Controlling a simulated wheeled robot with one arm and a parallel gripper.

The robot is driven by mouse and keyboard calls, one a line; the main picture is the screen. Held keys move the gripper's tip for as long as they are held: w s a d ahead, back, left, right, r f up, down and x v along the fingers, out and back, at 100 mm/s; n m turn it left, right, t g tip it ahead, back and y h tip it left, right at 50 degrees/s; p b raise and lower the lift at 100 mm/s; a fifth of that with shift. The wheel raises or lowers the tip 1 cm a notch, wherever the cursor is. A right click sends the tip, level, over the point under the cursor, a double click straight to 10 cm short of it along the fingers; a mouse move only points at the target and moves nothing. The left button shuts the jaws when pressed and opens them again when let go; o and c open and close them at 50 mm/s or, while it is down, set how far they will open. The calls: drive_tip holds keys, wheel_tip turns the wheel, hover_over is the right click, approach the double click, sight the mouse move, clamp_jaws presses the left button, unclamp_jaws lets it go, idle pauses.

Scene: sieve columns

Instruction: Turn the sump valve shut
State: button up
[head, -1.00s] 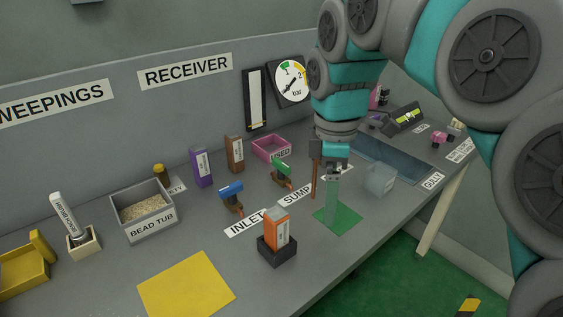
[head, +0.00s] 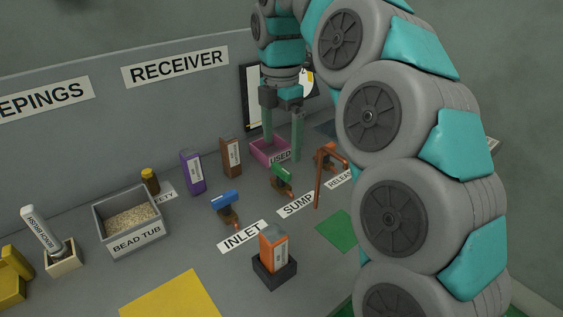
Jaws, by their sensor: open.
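The sump valve (head: 289,189) has a green handle (head: 281,172) on a small copper-brown body. It stands on the bench behind the SUMP label (head: 297,205). My gripper (head: 282,152) points down with its two fingers spread apart and nothing between them. In the picture the fingers are just above the green handle, in front of the pink USED tray. I cannot tell their exact height or depth from the valve, and I see no contact.
The blue-handled inlet valve (head: 225,205) stands to the left. A tall bent copper pipe (head: 318,185) by the RELEASE label is close on the right. The pink tray (head: 262,153) is behind. An orange block in a dark holder (head: 273,270) is in front. My arm hides the right side.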

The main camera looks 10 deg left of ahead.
sight(281, 168)
drive_tip(key=shift+f, duration=3.05)
drive_tip(key=c, duration=1.4)
